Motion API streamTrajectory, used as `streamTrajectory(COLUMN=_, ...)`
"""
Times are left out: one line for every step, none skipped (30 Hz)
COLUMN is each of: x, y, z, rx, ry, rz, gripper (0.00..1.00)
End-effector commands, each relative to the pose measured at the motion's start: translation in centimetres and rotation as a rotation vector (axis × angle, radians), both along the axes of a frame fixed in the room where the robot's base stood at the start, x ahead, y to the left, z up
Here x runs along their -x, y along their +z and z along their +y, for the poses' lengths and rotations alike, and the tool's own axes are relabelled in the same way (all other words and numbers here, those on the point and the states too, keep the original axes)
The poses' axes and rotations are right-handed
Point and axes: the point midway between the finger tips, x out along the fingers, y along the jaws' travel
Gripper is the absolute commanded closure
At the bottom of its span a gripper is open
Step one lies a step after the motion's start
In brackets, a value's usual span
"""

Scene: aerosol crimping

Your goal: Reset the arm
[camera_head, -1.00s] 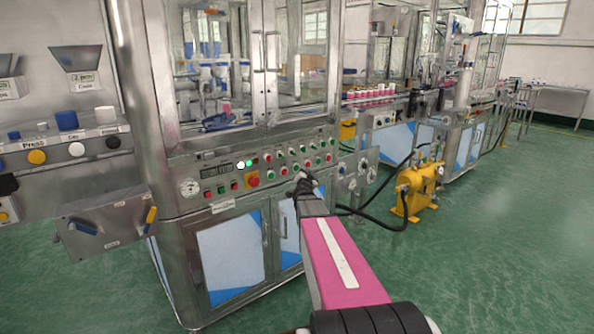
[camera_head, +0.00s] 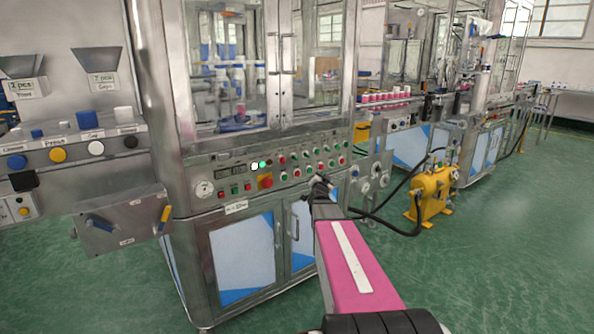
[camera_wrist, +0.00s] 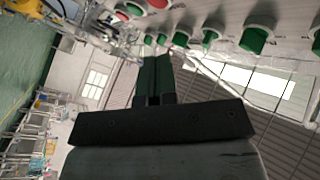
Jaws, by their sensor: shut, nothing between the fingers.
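My gripper (camera_head: 320,184) is at the end of my pink arm, in front of the button panel (camera_head: 225,188) of the crimping machine, near the lower right of its button rows. In the wrist view, the two dark green fingers (camera_wrist: 155,72) lie together, shut with nothing between them. Several green buttons (camera_wrist: 254,38) and a red button (camera_wrist: 158,3) show above and beyond the fingertips in that view. From these frames I cannot tell exactly how far the fingertips are from the panel.
A yellow pump (camera_head: 431,192) with black hoses stands on the floor to the right. A grey box (camera_head: 122,222) with blue and yellow handles juts out at left. Hoppers (camera_head: 100,62) hang above a shelf there. The green floor (camera_head: 510,250) at right is open.

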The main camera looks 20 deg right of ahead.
Motion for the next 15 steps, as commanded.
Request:
streamTrajectory(x=0.0, y=0.0, z=0.0, rx=0.0, ry=0.0, rz=0.0, gripper=1.0)
streamTrajectory(x=0.0, y=0.0, z=0.1, rx=0.0, ry=0.001, rz=0.002, gripper=1.0)
streamTrajectory(x=0.0, y=-0.1, z=0.2, rx=0.0, ry=0.006, rz=0.008, gripper=1.0)
streamTrajectory(x=0.1, y=-0.3, z=0.5, rx=0.001, ry=0.013, rz=0.017, gripper=1.0)
streamTrajectory(x=0.2, y=-0.5, z=0.8, rx=0.002, ry=0.022, rz=0.03, gripper=1.0)
streamTrajectory(x=0.3, y=-0.9, z=1.4, rx=0.002, ry=0.039, rz=0.054, gripper=1.0)
streamTrajectory(x=0.4, y=-1.3, z=2.0, rx=0.003, ry=0.056, rz=0.078, gripper=1.0)
streamTrajectory(x=0.6, y=-1.8, z=2.7, rx=0.006, ry=0.076, rz=0.107, gripper=1.0)
streamTrajectory(x=0.8, y=-2.7, z=3.8, rx=0.009, ry=0.108, rz=0.153, gripper=1.0)
streamTrajectory(x=1.1, y=-3.3, z=4.8, rx=0.011, ry=0.135, rz=0.192, gripper=1.0)
streamTrajectory(x=1.4, y=-4.1, z=5.7, rx=0.016, ry=0.162, rz=0.234, gripper=1.0)
streamTrajectory(x=2.0, y=-5.3, z=7.1, rx=0.021, ry=0.201, rz=0.297, gripper=1.0)
streamTrajectory(x=2.4, y=-6.1, z=8.2, rx=0.026, ry=0.232, rz=0.346, gripper=1.0)
streamTrajectory(x=3.0, y=-7.0, z=9.2, rx=0.03, ry=0.262, rz=0.396, gripper=1.0)
streamTrajectory(x=3.8, y=-8.2, z=10.6, rx=0.038, ry=0.303, rz=0.465, gripper=1.0)
